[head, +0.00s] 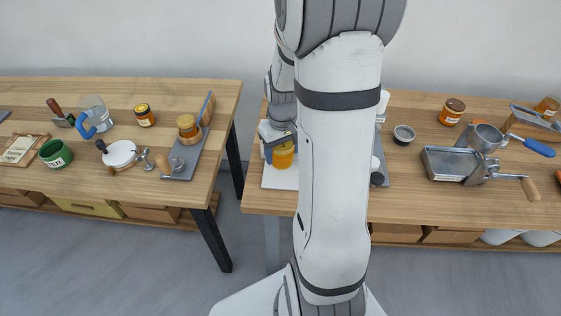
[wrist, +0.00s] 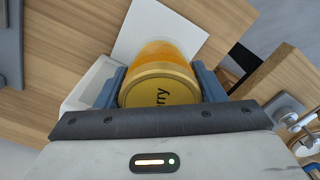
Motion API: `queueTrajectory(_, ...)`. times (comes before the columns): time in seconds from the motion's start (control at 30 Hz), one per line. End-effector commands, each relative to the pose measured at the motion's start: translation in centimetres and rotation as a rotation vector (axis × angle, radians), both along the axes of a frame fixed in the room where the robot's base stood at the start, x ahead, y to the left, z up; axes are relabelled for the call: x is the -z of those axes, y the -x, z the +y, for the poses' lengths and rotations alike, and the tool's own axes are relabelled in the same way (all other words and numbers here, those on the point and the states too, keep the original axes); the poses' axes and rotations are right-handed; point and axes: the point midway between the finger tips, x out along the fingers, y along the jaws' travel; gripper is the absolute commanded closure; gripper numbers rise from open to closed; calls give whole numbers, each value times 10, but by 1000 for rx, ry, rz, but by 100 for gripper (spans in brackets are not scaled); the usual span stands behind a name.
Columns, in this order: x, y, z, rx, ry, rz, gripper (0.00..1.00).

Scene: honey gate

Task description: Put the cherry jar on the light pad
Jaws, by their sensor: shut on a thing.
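The cherry jar (head: 283,156) has amber contents and a yellow lid; the lid shows the letters "rry" in the wrist view (wrist: 160,88). My gripper (head: 281,140) is shut on it, with a blue-grey finger on each side of the jar in the wrist view (wrist: 160,87). The light pad (head: 275,179) lies at the left end of the right bench, directly by the jar; a white corner of it shows past the jar in the wrist view (wrist: 182,22). I cannot tell whether the jar touches the pad. My arm hides the pad's right part.
The right bench (head: 410,200) also holds a small dark cup (head: 404,134), an amber jar (head: 452,111) and a metal press (head: 470,160). The left bench (head: 70,90), across a gap, holds another amber jar (head: 145,115) and a grey stand with a jar (head: 188,128).

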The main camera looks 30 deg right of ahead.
Motion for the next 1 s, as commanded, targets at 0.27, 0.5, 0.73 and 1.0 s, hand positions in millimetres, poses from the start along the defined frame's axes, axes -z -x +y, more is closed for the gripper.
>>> queueTrajectory(0.27,32,2,-6,16,-1,3,73)
queueTrajectory(0.5,48,2,-8,21,0,-1,73)
queueTrajectory(0.73,50,2,-8,22,1,-1,73)
queueTrajectory(1.0,51,2,-8,23,0,-1,21)
